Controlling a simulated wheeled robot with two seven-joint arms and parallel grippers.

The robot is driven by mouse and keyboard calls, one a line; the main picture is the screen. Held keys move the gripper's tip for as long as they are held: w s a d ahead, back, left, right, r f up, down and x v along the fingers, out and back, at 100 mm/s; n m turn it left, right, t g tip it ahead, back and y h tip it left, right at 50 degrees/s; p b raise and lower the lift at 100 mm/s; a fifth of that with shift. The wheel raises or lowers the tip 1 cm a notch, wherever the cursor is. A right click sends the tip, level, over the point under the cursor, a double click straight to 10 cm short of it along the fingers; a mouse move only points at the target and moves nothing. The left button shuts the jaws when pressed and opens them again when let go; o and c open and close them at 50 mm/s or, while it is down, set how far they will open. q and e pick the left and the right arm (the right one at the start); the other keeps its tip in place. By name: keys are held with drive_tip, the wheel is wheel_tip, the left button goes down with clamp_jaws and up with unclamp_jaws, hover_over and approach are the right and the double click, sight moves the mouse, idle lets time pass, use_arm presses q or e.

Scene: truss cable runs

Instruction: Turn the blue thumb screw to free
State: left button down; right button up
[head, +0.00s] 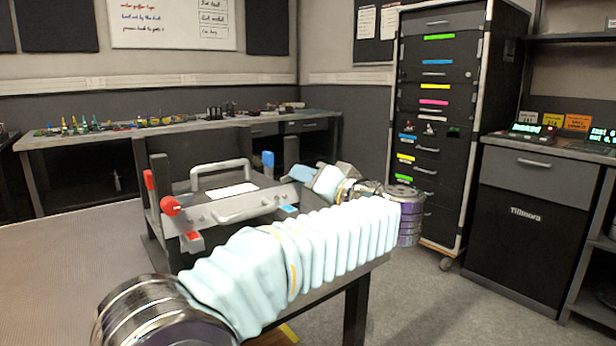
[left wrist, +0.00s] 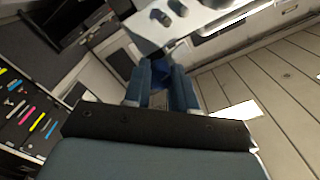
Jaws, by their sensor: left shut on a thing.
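The blue thumb screw (head: 302,173) is at the right end of a grey metal bar on a dark stand, partly hidden by my gripper. My left gripper (head: 314,177) comes at it from the right, its arm bending back over the white bellows sleeve. In the left wrist view, the two blue-grey fingers of my left gripper (left wrist: 162,88) are close together, with the blue screw (left wrist: 166,70) at their tips. The gripper is shut on the screw. The screw's turn angle cannot be told. My right gripper is not in view.
A red knob (head: 170,205) sits at the bar's left end. A long workbench (head: 75,146) and a dark drawer cabinet (head: 437,120) stand behind. The floor at left is clear.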

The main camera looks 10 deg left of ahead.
use_arm(q)
drive_tip(key=shift+m+p, duration=0.3)
drive_tip(key=shift+m, duration=0.8)
drive_tip(key=shift+f, duration=0.1)
drive_tip(key=c, duration=0.9)
unclamp_jaws()
drive_tip(key=b+v, duration=0.1)
drive_tip(key=v, duration=1.3)
